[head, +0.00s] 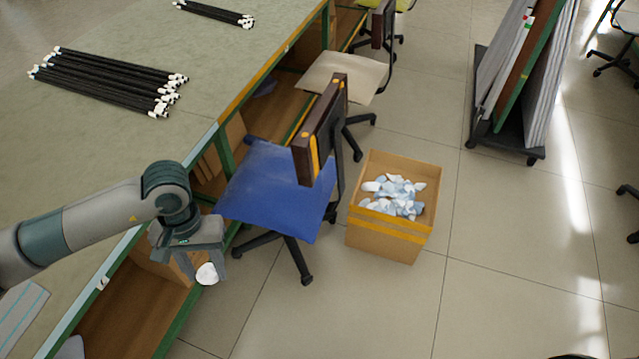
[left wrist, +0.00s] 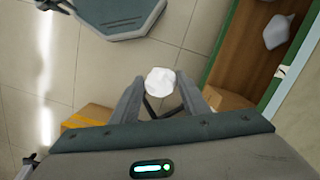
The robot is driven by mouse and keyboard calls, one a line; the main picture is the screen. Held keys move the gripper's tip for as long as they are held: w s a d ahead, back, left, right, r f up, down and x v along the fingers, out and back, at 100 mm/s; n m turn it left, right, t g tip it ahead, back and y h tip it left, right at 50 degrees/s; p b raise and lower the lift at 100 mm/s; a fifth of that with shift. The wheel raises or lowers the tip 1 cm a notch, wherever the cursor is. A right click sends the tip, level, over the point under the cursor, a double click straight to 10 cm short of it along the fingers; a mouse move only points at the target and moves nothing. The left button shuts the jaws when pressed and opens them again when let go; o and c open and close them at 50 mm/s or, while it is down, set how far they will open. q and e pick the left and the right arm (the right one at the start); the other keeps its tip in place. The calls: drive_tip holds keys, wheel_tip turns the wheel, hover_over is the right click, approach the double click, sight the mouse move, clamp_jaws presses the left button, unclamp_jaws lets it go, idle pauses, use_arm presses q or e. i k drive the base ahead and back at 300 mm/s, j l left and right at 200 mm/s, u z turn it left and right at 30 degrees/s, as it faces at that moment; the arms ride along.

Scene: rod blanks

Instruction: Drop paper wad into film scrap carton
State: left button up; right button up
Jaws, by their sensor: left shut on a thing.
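My left gripper (head: 208,268) is shut on a white crumpled paper wad (head: 207,274), holding it in the air beside the table's front edge. The wad (left wrist: 159,80) also shows between the fingertips in the left wrist view. An open brown carton (head: 383,241) with yellow tape stands on the floor, to the right of the gripper in the head view. It holds several crumpled white and pale blue pieces. A carton with a yellow band (left wrist: 88,116) is partly hidden behind the gripper in the left wrist view. My right gripper is not in view.
A blue-seated chair (head: 265,185) stands between my gripper and the carton. A beige chair (head: 345,75) is behind it. The long table (head: 120,125) bears several black rods (head: 110,82). A panel cart (head: 505,140) stands at back right.

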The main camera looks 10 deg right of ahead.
sight(378, 196)
drive_tip(key=i+l, duration=0.1)
drive_tip(key=l, duration=0.65)
drive_tip(key=i+l, duration=0.15)
drive_tip(key=l, duration=0.6)
drive_tip(key=i+l+u, duration=0.1)
drive_tip(key=l, duration=0.6)
drive_tip(key=i+l, duration=0.1)
drive_tip(key=l, duration=1.4)
drive_tip(key=i+u, duration=0.05)
drive_tip(key=i, duration=0.05)
